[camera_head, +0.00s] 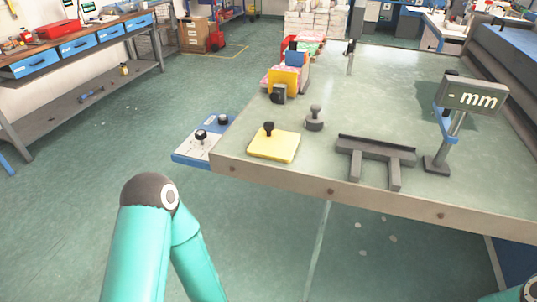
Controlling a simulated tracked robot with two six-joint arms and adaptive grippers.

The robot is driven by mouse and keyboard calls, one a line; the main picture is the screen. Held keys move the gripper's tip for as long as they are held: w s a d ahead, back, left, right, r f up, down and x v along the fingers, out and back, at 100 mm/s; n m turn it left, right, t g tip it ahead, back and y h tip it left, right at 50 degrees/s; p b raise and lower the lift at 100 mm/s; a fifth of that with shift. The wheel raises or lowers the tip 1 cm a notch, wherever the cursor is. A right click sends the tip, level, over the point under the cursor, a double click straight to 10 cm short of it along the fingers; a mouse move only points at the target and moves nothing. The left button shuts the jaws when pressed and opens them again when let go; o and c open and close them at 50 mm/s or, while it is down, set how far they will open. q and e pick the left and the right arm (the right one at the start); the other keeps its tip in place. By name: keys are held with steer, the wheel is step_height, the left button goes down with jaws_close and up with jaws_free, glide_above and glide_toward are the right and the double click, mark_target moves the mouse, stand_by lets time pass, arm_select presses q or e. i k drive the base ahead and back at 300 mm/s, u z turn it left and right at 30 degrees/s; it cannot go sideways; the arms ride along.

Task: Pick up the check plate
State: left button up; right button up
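A flat yellow plate (264,147) with a black knob on top lies on the table near its front left corner. It is the only loose plate I can make out on the table, and it looks like the check plate. Nothing is touching its knob. My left arm's teal links rise at the lower left, in front of the table and apart from the plate. The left gripper is outside the picture. Only a small piece of my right arm shows in the bottom right corner, and its gripper is outside the picture too.
The grey-green table (365,98) also holds a grey knobbed weight (314,120), a dark bracket (375,150), a "mm" display (471,96) on a stand, and a yellow-and-blue device (284,80). A blue-edged panel (203,142) juts from the table's left side. The table's middle is clear.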

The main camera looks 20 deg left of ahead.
mark_target(270, 143)
steer(key=u, duration=0.35)
steer(key=k, duration=0.2)
steer(key=u, duration=0.6)
steer(key=i, duration=0.6)
steer(key=u, duration=0.15)
